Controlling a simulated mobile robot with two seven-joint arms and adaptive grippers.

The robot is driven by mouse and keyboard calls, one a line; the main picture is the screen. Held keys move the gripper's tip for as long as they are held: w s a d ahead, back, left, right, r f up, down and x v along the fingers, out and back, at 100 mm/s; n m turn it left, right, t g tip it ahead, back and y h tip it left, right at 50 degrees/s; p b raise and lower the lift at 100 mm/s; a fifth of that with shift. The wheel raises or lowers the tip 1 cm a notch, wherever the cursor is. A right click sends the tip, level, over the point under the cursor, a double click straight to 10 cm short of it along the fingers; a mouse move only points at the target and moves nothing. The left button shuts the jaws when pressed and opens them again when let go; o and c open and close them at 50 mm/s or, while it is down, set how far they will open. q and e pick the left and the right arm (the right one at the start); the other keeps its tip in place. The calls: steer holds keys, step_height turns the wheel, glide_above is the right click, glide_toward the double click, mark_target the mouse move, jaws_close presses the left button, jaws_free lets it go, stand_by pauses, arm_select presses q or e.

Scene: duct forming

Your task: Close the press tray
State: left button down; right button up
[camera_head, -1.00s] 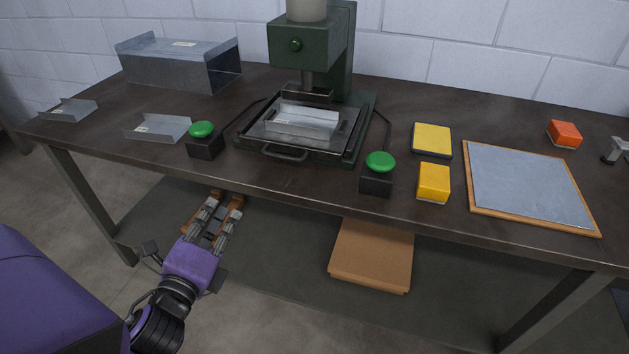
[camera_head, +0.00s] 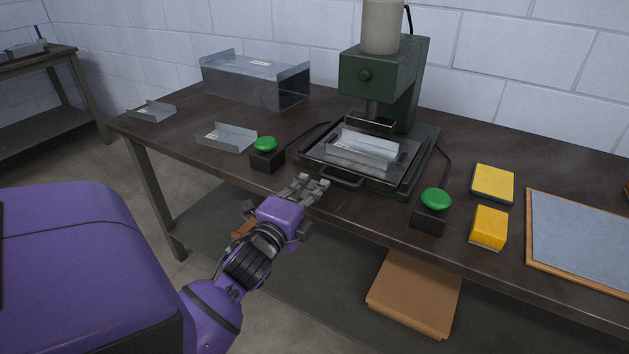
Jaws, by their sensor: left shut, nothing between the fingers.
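The green press (camera_head: 385,75) stands at the back of the dark workbench. Its tray (camera_head: 400,177) sticks out toward me below the press head, with a formed sheet-metal piece (camera_head: 364,150) lying on it. The tray's front handle (camera_head: 341,181) is a dark bar near the bench's front edge. My left gripper (camera_head: 308,187) is over the bench's front edge, just left of the handle, with its fingers pointing toward the tray. It appears close to the handle; I cannot tell whether it touches. It is shut with nothing in it. My right gripper is not in view.
Green push buttons on black boxes stand left (camera_head: 266,153) and right (camera_head: 432,211) of the tray. Metal channels (camera_head: 226,138) lie at the left. Yellow blocks (camera_head: 489,227) and a wood-edged grey board (camera_head: 580,240) lie at the right. A cardboard box (camera_head: 414,292) is below the bench.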

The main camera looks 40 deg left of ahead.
arm_select(q)
steer(key=shift+x, duration=1)
steer(key=shift+p+x, duration=0.5)
steer(key=shift+x, duration=1)
steer(key=shift+s+d+r, duration=0.1)
steer(key=shift+d, duration=0.05)
